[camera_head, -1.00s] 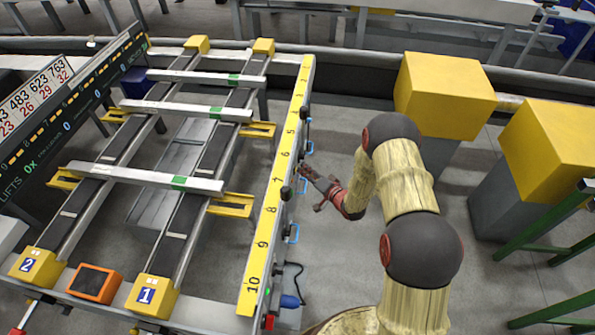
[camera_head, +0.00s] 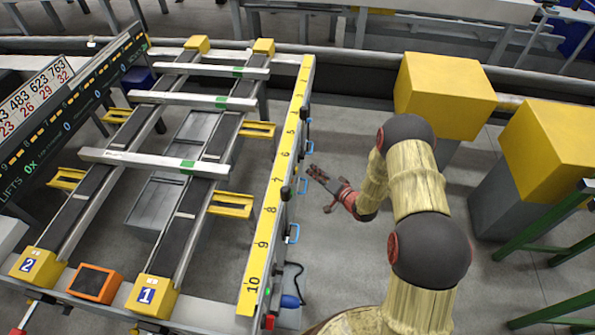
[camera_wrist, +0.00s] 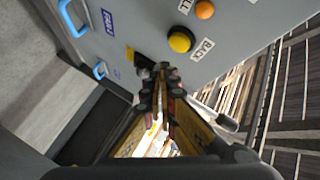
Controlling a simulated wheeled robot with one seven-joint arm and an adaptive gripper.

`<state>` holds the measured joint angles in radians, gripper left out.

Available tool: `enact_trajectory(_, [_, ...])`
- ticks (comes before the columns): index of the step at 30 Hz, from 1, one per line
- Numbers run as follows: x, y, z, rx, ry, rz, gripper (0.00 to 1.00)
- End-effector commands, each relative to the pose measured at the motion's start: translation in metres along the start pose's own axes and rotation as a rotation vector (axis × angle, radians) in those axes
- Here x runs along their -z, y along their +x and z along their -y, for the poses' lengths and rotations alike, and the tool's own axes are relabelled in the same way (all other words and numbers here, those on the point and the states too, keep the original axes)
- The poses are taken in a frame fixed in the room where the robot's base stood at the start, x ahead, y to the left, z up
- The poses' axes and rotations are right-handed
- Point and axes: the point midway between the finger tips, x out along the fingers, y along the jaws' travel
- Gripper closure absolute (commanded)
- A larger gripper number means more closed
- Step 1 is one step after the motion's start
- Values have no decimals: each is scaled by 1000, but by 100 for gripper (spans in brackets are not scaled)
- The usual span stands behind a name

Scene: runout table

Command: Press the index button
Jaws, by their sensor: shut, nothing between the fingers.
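My gripper (camera_head: 314,170) is shut and empty in the head view, to the right of the runout table's yellow numbered edge. In the wrist view its fingertips (camera_wrist: 160,74) point at a grey panel (camera_wrist: 140,22); whether they touch it I cannot tell. The panel carries a round yellow button (camera_wrist: 181,40) beside the label "BACK", and a smaller orange button (camera_wrist: 205,9) near a label ending in "ALL". A black part (camera_wrist: 145,61) with a yellow plate lies just beyond the fingertips, partly hidden. No label reading "index" is legible.
Blue handles (camera_wrist: 73,19) stick out from the panel's left part. Bars (camera_head: 155,162) lie across the table's two dark tracks. Floor between table and arm is clear.

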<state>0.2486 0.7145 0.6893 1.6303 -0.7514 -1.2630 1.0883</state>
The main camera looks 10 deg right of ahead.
Motion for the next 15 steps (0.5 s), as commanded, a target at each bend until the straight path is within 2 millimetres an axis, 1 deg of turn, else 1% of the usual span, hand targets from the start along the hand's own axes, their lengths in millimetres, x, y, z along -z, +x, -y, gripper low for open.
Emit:
enact_trajectory(9, [14,-19,-14,-1,0,-1,100])
enact_trajectory(15, [16,-22,-16,0,0,0,100])
